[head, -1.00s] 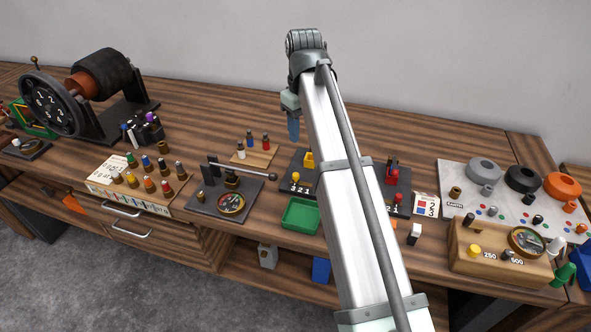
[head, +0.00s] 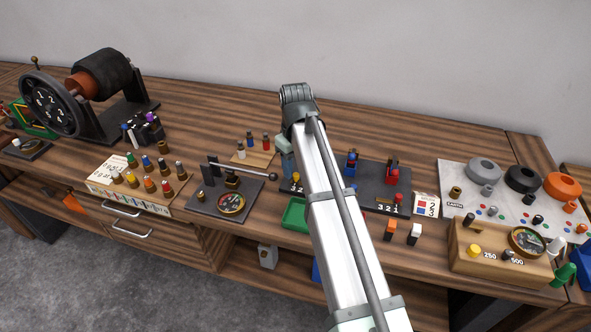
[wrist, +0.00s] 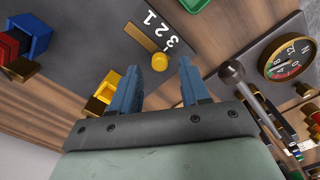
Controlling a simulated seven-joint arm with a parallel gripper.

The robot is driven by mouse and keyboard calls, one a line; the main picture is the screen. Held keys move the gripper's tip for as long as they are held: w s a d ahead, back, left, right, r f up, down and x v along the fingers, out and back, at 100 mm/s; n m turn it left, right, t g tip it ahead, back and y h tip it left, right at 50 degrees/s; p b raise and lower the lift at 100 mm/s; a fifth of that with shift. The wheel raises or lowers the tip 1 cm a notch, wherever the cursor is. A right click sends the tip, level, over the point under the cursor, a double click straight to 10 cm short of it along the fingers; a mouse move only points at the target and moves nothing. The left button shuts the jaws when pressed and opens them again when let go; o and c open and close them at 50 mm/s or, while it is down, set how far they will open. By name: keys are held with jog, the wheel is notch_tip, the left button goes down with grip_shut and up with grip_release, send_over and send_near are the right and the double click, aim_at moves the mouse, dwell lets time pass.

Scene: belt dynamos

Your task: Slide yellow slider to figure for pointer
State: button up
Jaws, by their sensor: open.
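The dark slider panel (head: 375,176) lies on the bench, partly hidden by my arm. A yellow block (wrist: 103,90) is beside the left finger. In the head view my gripper (head: 287,165) is over the panel's left end.
A dial gauge (head: 231,203) with a lever stands left of the panel. A green tray (head: 294,214) is in front, partly hidden. Blue (head: 351,163) and red (head: 392,173) blocks stand on the panel.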

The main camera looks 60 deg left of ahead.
jog(key=shift+f, duration=0.9)
jog(key=shift+c, duration=0.3)
grip_shut()
